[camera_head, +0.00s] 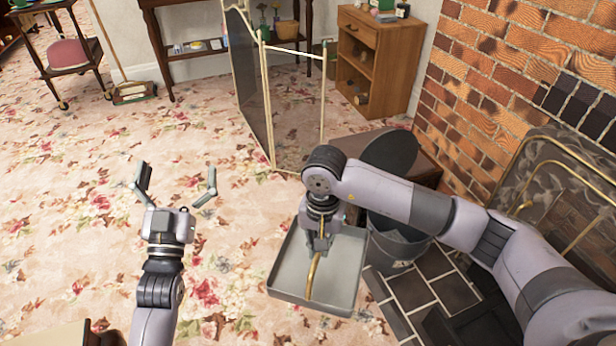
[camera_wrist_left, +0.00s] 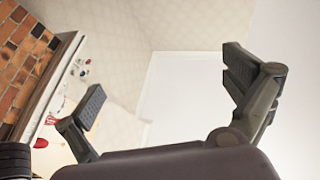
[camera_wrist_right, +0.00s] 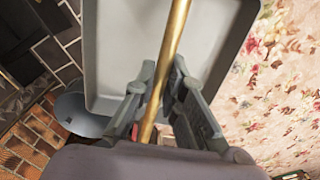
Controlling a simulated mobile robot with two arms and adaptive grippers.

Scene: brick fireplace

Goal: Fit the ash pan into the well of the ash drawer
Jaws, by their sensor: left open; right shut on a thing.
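The ash pan (camera_head: 345,262) is a shallow grey rectangular tray with a curved brass handle (camera_head: 313,275). My right gripper (camera_head: 319,240) is shut on the handle, with the pan below it; the handle also shows between the fingers in the right wrist view (camera_wrist_right: 160,85). The pan is over the carpet beside the hearth, and I cannot tell how high. My left gripper (camera_head: 176,185) is open and empty over the carpet to the left; its spread fingers show in the left wrist view (camera_wrist_left: 165,85). I cannot make out the ash drawer or its well in these frames.
A grey metal bucket (camera_head: 400,243) stands right of the pan on the dark hearth tiles (camera_head: 443,293). A folding screen (camera_head: 300,100) stands behind.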

